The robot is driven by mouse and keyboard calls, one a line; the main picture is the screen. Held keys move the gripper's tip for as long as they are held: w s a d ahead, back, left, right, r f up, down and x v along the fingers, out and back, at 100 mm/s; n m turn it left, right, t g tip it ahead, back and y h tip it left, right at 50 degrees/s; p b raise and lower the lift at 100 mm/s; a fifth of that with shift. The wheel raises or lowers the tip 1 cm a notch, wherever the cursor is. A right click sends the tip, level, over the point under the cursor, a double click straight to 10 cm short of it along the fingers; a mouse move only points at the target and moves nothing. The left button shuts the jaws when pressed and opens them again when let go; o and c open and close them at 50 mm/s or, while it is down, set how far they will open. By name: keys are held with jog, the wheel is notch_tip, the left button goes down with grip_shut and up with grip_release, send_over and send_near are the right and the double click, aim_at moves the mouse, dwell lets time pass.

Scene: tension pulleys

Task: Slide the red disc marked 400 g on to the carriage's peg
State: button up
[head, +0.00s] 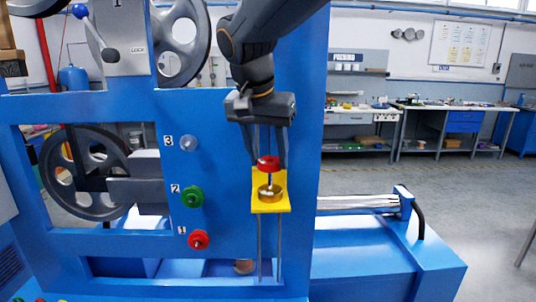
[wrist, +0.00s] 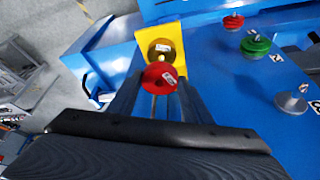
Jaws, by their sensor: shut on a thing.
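My gripper (head: 268,155) points down and is shut on a red disc (head: 268,163), which also shows between the fingers in the wrist view (wrist: 160,76). The disc has a white label too small to read. The yellow carriage (head: 271,207) is below it, with a brass-coloured disc (head: 271,193) resting on it around the upright peg (head: 269,180). The wrist view also shows the carriage (wrist: 181,54) and brass disc (wrist: 162,47). The red disc is over the peg, with a gap above the brass disc. I cannot tell whether the peg tip is inside the red disc's hole.
Left of the carriage, the blue frame bears a grey piece (head: 188,143) by mark 3, a green one (head: 192,197) by mark 2 and a red one (head: 199,239) by mark 1. Two thin rods (head: 260,245) run below the carriage. Spoked pulleys (head: 85,170) are further left.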

aim_at(267, 171)
jog(key=shift+f, duration=0.25)
jog(key=shift+f+b, duration=0.85)
jog(key=shift+f, duration=0.4)
jog(key=shift+f, duration=0.2)
dwell(0.6)
jog(key=shift+f+b, duration=0.75)
jog(key=shift+f, duration=0.4)
jog(key=shift+f, duration=0.1)
jog(key=o, duration=1.5)
jog(key=shift+c, duration=0.2)
jog(key=shift+b+v, duration=0.85)
jog(key=shift+v, duration=3.1)
